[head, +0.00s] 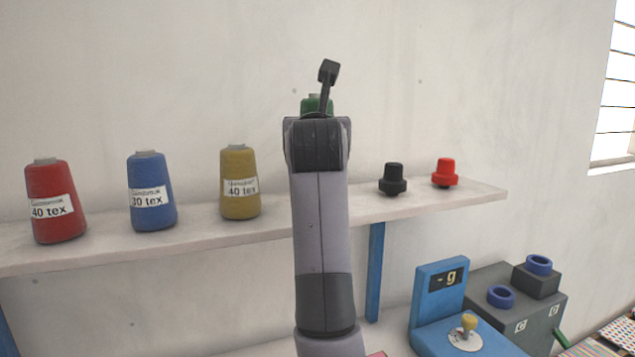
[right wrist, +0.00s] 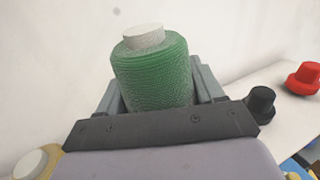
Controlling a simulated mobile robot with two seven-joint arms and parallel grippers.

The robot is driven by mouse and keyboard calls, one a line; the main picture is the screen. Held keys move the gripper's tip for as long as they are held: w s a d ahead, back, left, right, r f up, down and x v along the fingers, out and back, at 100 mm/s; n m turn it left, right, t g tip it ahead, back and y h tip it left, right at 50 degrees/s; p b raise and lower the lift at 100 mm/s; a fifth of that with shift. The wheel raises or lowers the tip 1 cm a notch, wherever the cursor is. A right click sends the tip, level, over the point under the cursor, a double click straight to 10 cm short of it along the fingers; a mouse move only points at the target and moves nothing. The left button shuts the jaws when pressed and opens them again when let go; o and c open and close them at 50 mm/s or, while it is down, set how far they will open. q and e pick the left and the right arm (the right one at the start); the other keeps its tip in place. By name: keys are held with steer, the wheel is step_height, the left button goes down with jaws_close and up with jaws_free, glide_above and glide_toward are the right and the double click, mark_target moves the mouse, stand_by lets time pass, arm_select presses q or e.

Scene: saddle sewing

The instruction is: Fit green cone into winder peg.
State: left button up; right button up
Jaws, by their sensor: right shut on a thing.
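The green cone (right wrist: 152,75) is a ribbed thread spool with a pale tip, held upright in my right gripper (right wrist: 155,92). The fingers are shut on it, one on each side. In the head view only the top of the green cone (head: 312,105) shows, above the shelf level; my right arm hides the rest. I cannot tell for sure which thing is the winder peg; a small yellow peg stands on a pale disc (head: 465,338) on the blue device at lower right. My left gripper is not in view.
A white shelf (head: 270,226) carries a red cone (head: 55,202), a blue cone (head: 152,190), a yellow cone (head: 240,182), a black knob (head: 393,180) and a red knob (head: 445,173). Below right are the blue scale (head: 425,300) and grey boxes (head: 490,280) with blue rings.

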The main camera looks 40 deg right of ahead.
mark_target(317, 96)
steer(key=shift+r, duration=0.7)
steer(key=shift+r, duration=2.05)
